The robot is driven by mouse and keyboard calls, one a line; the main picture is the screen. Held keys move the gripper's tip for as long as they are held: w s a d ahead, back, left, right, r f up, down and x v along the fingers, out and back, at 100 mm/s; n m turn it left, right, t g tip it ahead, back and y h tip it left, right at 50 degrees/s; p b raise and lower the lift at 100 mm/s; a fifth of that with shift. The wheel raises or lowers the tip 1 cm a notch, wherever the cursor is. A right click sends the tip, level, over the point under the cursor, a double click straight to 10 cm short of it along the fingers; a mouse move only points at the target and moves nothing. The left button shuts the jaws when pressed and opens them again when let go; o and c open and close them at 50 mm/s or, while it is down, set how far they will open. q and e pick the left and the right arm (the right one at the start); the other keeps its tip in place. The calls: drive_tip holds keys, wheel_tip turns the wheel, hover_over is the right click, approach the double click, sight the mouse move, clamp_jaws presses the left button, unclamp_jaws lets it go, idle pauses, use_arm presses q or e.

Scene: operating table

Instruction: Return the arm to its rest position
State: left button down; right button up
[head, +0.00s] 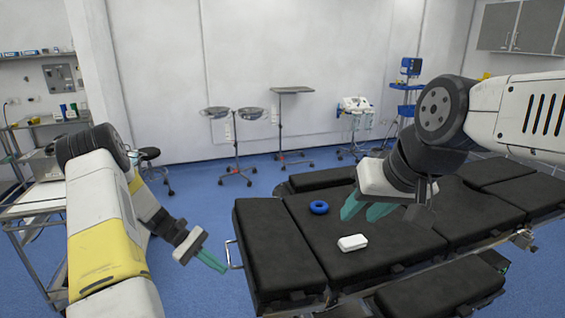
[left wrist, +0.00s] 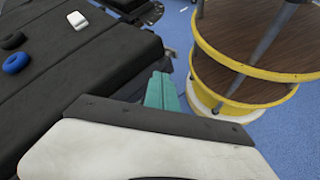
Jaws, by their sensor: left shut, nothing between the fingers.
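My left arm comes in at the left of the head view. Its gripper (head: 212,262) has its teal fingers together and empty, pointing down and right, beside the left end of the black operating table (head: 262,232). The shut fingers also show in the left wrist view (left wrist: 162,92), next to the table's edge. My right gripper (head: 364,210) hangs over the middle of the table, its two teal fingers apart with nothing seen between them.
A blue ring (head: 319,207) and a white box (head: 352,243) lie on the table near my right gripper. A metal cart (head: 30,200) stands at the left behind my left arm. Blue floor between cart and table is clear. Stands (head: 236,145) are along the back wall.

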use_arm(q)
drive_tip(key=s+d+r+m+t+y, duration=0.1)
drive_tip(key=s+r+m+t+y, duration=0.15)
drive_tip(key=r, duration=0.65)
drive_tip(key=s+d+r+m+t+y, duration=0.1)
drive_tip(key=s+d+r+m+y, duration=0.2)
drive_tip(key=r, duration=0.6)
drive_tip(key=s+r+m+t+y, duration=0.2)
drive_tip(key=s+r, duration=0.2)
drive_tip(key=r, duration=0.6)
drive_tip(key=s+d+r+m+t+y, duration=0.1)
drive_tip(key=s+r+t, duration=0.3)
drive_tip(key=s, duration=0.5)
drive_tip(key=shift+r+m, duration=0.5)
drive_tip(key=shift+m, duration=0.35)
